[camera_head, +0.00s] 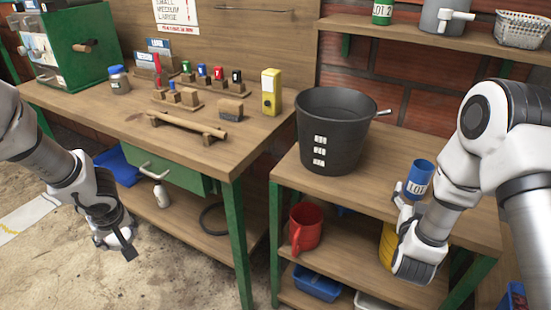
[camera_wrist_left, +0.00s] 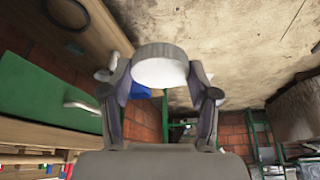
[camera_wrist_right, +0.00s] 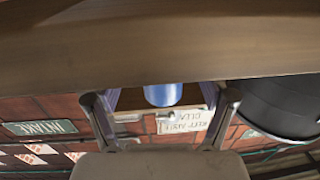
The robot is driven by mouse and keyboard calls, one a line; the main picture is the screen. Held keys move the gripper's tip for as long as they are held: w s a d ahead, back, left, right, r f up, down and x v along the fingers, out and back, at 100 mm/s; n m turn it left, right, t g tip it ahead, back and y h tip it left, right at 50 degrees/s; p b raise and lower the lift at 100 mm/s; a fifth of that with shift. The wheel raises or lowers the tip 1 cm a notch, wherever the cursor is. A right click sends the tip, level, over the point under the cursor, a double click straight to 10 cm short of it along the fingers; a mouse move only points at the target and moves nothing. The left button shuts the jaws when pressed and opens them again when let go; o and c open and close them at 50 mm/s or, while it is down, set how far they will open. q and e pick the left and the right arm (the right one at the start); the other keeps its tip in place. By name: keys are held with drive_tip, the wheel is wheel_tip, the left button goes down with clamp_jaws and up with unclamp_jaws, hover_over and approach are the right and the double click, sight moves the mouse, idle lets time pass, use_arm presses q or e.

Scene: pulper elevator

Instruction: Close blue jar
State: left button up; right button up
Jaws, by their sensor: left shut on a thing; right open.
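The blue jar (camera_head: 418,178), labelled LOT, stands upright on the right bench, and its top looks open. In the right wrist view the blue jar (camera_wrist_right: 163,95) shows between my open fingers, beyond the wooden edge. My right gripper (camera_head: 408,205) is open at the bench's front edge, close to the jar; its wrist partly hides it. My left gripper (camera_head: 118,245) is low in front of the left bench. The left wrist view shows it shut on a round, lid-like disc (camera_wrist_left: 160,68) with a grey rim and pale face.
A large black bucket (camera_head: 335,130) stands left of the jar on the right bench (camera_head: 380,150). A blue-capped bottle (camera_head: 118,80) and a yellow block (camera_head: 271,92) are on the left bench. A red jug (camera_head: 305,226) is on the lower shelf. Open floor lies in front.

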sight(417, 187)
drive_tip(key=shift+w+d+r, duration=0.15)
drive_tip(key=shift+w, duration=0.25)
drive_tip(key=x, duration=0.4)
drive_tip(key=shift+w+p, duration=0.2)
drive_tip(key=shift+p, duration=0.1)
drive_tip(key=shift+r, duration=0.1)
drive_tip(key=c, duration=1.3)
